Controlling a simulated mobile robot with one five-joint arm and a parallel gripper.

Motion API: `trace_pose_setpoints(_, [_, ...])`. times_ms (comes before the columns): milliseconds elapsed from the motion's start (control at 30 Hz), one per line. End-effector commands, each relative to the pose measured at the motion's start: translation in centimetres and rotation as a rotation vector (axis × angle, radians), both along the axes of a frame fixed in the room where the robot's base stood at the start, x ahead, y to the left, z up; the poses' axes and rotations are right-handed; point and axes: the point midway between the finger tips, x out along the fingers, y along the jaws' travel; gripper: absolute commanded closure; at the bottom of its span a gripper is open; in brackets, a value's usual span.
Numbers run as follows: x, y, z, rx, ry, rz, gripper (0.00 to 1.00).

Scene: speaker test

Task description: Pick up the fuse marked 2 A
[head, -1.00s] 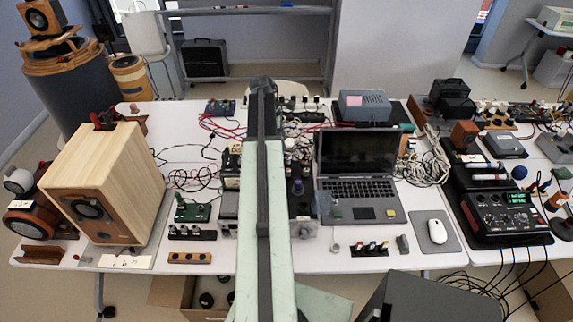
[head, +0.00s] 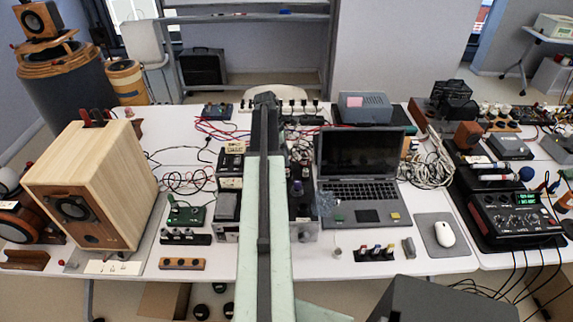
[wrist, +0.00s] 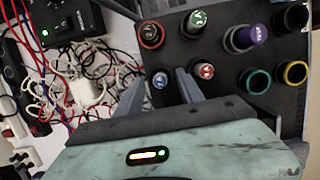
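A dark panel (wrist: 228,58) fills the right of the wrist view and carries several round fuses and holders with coloured rings. A small blue one (wrist: 160,78) and a red one (wrist: 205,70) sit lower. I cannot read which is marked 2 A. My gripper (wrist: 158,80) is open, its fingers either side of the small blue one in the picture; I cannot tell its height above. In the head view my arm hides part of the panel (head: 303,208).
A laptop (head: 361,190) stands right of the panel. Tangled white cables (wrist: 90,88) and red wires lie left of my gripper.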

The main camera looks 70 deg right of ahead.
Motion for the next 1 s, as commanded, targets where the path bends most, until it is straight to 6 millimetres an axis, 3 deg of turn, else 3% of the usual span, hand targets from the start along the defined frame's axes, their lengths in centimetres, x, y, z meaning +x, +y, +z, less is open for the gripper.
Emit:
trace_pose_setpoints(33, [0.0, 0.0, 0.1, 0.000, 0.000, 0.000, 0.67])
trace_pose_setpoints(167, [0.0, 0.0, 0.1, 0.000, 0.000, 0.000, 1.00])
trace_pose_setpoints(567, [0.0, 0.0, 0.7, 0.000, 0.000, -0.001, 1.00])
trace_pose_setpoints(767, [0.0, 0.0, 3.9, 0.000, 0.000, -0.001, 1.00])
trace_pose_setpoints(1000, [0.0, 0.0, 9.1, 0.000, 0.000, -0.001, 1.00])
